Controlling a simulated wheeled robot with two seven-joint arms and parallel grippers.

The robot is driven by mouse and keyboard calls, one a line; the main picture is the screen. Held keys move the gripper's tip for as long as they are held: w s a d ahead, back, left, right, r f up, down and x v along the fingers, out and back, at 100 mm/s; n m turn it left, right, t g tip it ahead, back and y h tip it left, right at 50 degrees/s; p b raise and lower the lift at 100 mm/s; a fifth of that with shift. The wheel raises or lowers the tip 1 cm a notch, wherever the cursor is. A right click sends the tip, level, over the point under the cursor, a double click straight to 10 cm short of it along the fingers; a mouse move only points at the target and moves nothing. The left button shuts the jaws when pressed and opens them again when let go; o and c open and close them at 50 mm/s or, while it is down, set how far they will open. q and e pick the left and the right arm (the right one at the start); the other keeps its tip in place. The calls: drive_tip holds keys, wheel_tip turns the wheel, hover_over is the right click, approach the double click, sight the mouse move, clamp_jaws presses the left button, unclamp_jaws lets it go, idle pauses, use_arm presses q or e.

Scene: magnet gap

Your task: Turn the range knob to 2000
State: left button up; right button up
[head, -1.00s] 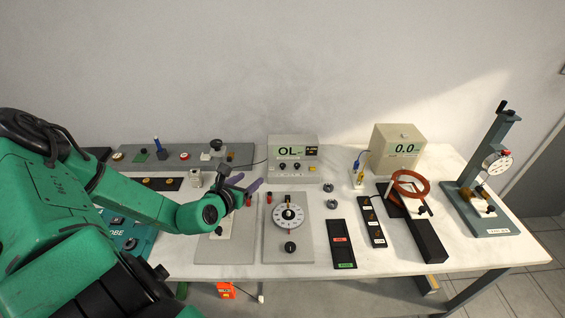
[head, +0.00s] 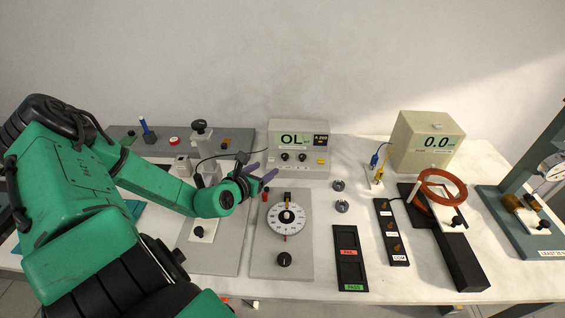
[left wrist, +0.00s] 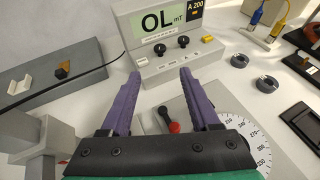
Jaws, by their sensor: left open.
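The meter (head: 299,165) stands at the back middle of the table. Its screen reads OL, and a small window beside it shows 200 in the left wrist view. Two black knobs sit on its front: the left knob (head: 284,156) and the right knob (head: 303,157). Which one is the range knob I cannot read. They also show in the left wrist view, left knob (left wrist: 160,48) and right knob (left wrist: 184,41). My left gripper (head: 263,170) is open and empty, in front of the meter and apart from it. Its purple fingers (left wrist: 160,73) point toward the knobs. My right gripper is not in view.
A dial plate (head: 286,257) with a round white scale lies in front of the meter. Two dark rings (head: 340,206) lie to its right. A grey box reading 0.0 (head: 408,142) stands at the back right. A post with a black knob (head: 199,126) stands left of the gripper.

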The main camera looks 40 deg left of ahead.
sight(285, 156)
use_arm(q)
drive_tip(key=b+x, duration=0.1)
drive_tip(key=x, duration=1.2)
drive_tip(key=shift+w+a, duration=0.1)
drive_tip(key=shift+w, duration=0.1)
clamp_jaws()
